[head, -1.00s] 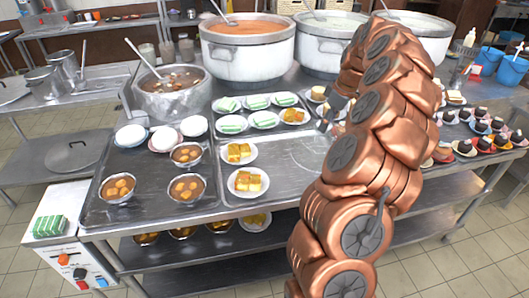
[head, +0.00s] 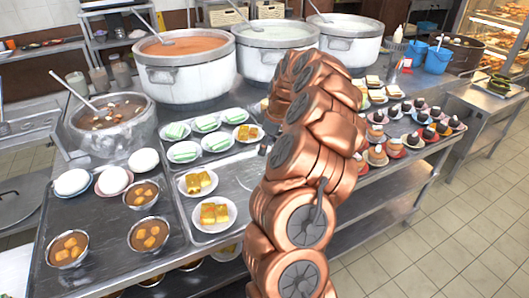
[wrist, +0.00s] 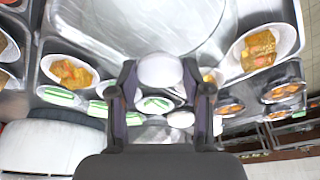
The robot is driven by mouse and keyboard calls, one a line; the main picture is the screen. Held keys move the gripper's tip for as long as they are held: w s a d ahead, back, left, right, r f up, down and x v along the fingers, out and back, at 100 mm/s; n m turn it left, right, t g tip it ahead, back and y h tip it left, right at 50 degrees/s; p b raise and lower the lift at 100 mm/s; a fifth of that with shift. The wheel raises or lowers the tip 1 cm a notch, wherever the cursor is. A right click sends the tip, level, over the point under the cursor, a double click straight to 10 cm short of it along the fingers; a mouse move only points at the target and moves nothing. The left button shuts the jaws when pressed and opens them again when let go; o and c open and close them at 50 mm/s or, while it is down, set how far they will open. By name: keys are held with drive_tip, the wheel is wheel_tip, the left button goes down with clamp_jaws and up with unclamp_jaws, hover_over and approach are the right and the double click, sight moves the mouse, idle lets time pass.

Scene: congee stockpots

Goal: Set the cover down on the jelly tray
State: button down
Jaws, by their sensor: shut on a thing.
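In the wrist view my gripper (wrist: 160,92) is shut on a pale, rounded knob-like piece (wrist: 160,70). A large, shiny, see-through or grey disc (wrist: 145,22) with a curved rim lies beyond it; it looks like the cover, but I cannot tell whether it touches the tray. The jelly tray (head: 226,155) is a metal tray on the table. It bears plates of green-and-white slabs (head: 185,151) and plates of yellow pieces (head: 214,214). My arm stands over its right side.
Large stockpots (head: 186,70) stand along the back. A ladle pot (head: 113,125) is at the left. A left tray holds white domes (head: 72,182) and dessert bowls (head: 149,234). Small cakes on saucers (head: 412,140) fill the right side. Blue buckets (head: 437,60) stand behind.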

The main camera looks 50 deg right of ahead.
wheel_tip(320, 180, down, 3)
drive_tip(key=shift+f+p, duration=0.1)
drive_tip(key=shift+p, duration=0.5)
drive_tip(key=shift+f, duration=0.15)
drive_tip(key=shift+f+b, duration=0.2)
drive_tip(key=shift+b, duration=0.1)
drive_tip(key=c, duration=0.5)
unclamp_jaws()
drive_tip(key=shift+r, duration=0.1)
drive_tip(key=shift+r+p, duration=0.15)
drive_tip(key=shift+p, duration=0.15)
drive_tip(key=b+v, duration=0.3)
drive_tip(key=v, duration=0.9)
